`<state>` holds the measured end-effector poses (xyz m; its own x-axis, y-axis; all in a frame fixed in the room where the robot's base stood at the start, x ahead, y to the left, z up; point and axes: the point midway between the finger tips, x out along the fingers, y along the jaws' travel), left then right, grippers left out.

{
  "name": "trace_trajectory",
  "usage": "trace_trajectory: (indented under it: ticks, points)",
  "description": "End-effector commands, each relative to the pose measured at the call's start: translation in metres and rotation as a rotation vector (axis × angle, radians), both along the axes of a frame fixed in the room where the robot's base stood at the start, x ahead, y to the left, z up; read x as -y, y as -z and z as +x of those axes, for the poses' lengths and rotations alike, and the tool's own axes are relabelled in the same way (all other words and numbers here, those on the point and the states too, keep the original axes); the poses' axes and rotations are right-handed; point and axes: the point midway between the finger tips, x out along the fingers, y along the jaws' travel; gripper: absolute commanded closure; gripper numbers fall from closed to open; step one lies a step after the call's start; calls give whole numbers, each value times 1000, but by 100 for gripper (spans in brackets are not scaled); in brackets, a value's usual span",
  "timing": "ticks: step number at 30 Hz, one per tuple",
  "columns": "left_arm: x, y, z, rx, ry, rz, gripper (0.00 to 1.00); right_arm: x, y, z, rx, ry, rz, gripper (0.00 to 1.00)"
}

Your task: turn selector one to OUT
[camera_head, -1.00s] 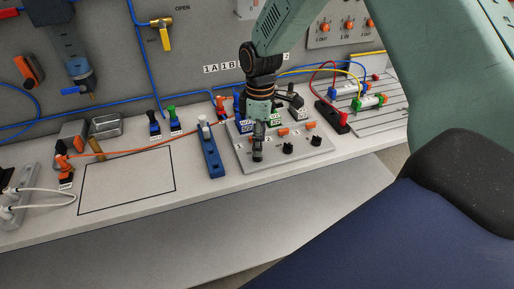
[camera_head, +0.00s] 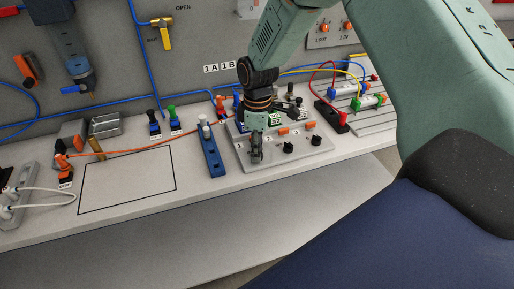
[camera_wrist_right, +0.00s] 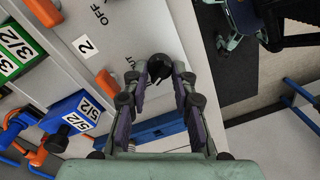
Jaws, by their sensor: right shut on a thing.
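A light grey panel (camera_head: 240,160) on the bench carries a row of small black selector knobs. My right gripper (camera_head: 257,158) is at the leftmost knob and largely hides it in the head view. In the right wrist view a black round knob (camera_wrist_right: 158,67) sits between the fingertips of my right gripper (camera_wrist_right: 163,76), which is shut on it. The word OFF (camera_wrist_right: 99,15) is printed above left of this knob, and a partly hidden OUT label (camera_wrist_right: 131,76) is close to its left. Which way the knob points is hard to tell. My left gripper is not in view.
Two more black knobs (camera_head: 288,147) (camera_head: 316,140) are to the right, with orange parts (camera_head: 283,132) behind them. A blue block with a white-topped plunger (camera_head: 210,155) stands close to the panel's left. Hoses run behind. An outlined area (camera_head: 125,182) is empty.

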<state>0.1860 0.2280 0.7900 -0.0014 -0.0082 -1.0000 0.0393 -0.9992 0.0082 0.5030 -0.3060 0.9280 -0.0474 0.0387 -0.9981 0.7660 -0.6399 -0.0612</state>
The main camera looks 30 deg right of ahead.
Motion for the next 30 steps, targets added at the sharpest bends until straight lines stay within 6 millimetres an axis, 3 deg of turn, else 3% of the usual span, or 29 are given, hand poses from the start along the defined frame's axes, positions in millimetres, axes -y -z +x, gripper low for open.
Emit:
trace_trajectory:
  ticks: [5,17,30]
  points:
    - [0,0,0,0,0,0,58,1,1,-1,-3,-2,-2,100]
    - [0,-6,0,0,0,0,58,1,1,-2,-6,49,-1,100]
    - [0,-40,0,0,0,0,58,2,-1,-3,-9,393,-2,100]
